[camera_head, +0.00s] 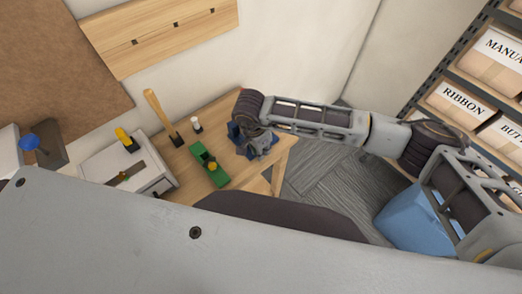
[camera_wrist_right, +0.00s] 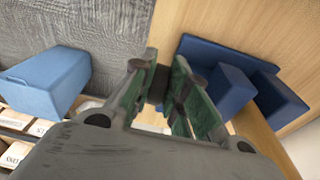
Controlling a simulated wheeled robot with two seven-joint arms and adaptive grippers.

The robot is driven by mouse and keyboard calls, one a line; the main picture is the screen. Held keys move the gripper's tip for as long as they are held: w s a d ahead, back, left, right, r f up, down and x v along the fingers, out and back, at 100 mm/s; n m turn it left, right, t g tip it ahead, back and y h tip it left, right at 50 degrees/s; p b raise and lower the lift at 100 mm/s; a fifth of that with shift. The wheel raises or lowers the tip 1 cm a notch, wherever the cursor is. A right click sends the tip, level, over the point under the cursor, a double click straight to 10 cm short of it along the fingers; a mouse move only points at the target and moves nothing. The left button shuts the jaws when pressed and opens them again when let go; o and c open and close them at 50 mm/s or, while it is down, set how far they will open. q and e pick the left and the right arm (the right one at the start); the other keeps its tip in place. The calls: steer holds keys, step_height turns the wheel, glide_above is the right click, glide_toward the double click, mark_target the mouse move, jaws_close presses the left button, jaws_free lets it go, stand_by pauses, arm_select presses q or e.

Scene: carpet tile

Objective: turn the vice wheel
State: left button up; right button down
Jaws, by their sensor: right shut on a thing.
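The blue vice (camera_head: 236,134) sits on the right end of the wooden bench. It also shows in the wrist view (camera_wrist_right: 215,60) as blue blocks beside my fingers. My right gripper (camera_head: 262,150) is at the vice's right side, reached in from the right. In the wrist view its green-padded fingers (camera_wrist_right: 165,70) are shut on a small dark part, which seems to be the vice wheel (camera_wrist_right: 158,86). Most of that part is hidden by the fingers. My left gripper is not in view.
On the bench (camera_head: 222,116) lie a green plane (camera_head: 208,165), a wooden-handled tool (camera_head: 160,112) and a white box (camera_head: 145,160) left of the vice. A blue bin (camera_head: 405,215) stands on the carpet, near shelves of labelled boxes (camera_head: 455,100).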

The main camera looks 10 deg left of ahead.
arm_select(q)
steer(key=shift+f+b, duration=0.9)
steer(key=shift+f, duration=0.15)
arm_select(e)
steer(key=shift+s+f+t+h, duration=0.1)
steer(key=shift+t+h, duration=0.3)
steer(key=shift+t, duration=0.1)
steer(key=c, duration=1.4)
jaws_free()
steer(key=shift+v, duration=6.05)
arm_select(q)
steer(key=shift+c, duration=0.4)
